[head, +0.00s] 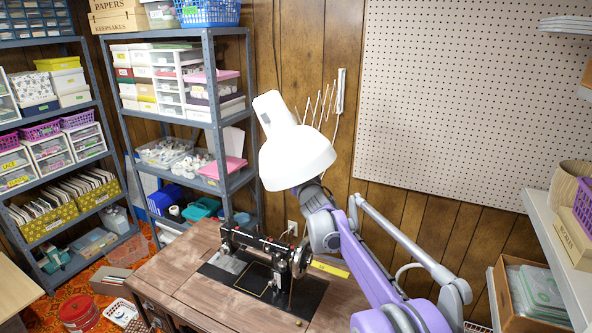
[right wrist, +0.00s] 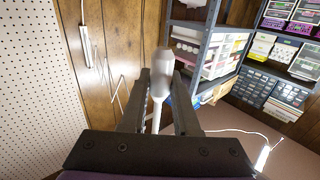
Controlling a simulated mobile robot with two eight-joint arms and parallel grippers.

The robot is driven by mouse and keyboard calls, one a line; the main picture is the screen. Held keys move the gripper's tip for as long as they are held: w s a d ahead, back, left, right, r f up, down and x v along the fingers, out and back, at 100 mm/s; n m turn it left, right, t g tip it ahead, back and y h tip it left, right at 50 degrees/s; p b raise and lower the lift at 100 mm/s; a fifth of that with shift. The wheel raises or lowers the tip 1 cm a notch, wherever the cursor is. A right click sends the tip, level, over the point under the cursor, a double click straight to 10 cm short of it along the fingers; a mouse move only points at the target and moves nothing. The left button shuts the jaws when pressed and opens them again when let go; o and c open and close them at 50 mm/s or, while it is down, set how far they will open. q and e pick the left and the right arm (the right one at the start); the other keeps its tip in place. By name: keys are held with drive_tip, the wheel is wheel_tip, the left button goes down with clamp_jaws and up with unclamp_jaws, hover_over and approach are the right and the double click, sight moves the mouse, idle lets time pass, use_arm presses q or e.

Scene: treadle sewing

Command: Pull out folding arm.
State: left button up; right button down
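A white lamp shade (head: 297,160) tilts over the sewing table in the head view. A pale grey jointed bar (head: 410,240) runs from behind it down to the right, beside my purple right arm; I cannot tell how it connects to the shade. The shade mostly hides my right gripper (right wrist: 161,78) in the head view. In the right wrist view its dark fingers flank a pale rounded cylinder (right wrist: 160,62) with a narrower stem. I cannot tell whether they touch it, or whether it belongs to the folding arm. My left gripper is not in view.
A black sewing machine (head: 265,255) stands on a wooden table (head: 185,265). A white wall bracket (head: 340,92) with several thin prongs is behind the lamp. Grey shelving (head: 215,120) is on the left. A pegboard (head: 465,100) and a white shelf (head: 560,255) are on the right.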

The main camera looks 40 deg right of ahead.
drive_tip(key=c, duration=0.7)
unclamp_jaws()
drive_tip(key=shift+o, duration=0.2)
drive_tip(key=b+v, duration=0.1)
drive_tip(key=v, duration=0.9)
drive_tip(key=shift+s+a, duration=0.15)
drive_tip(key=shift+s, duration=0.2)
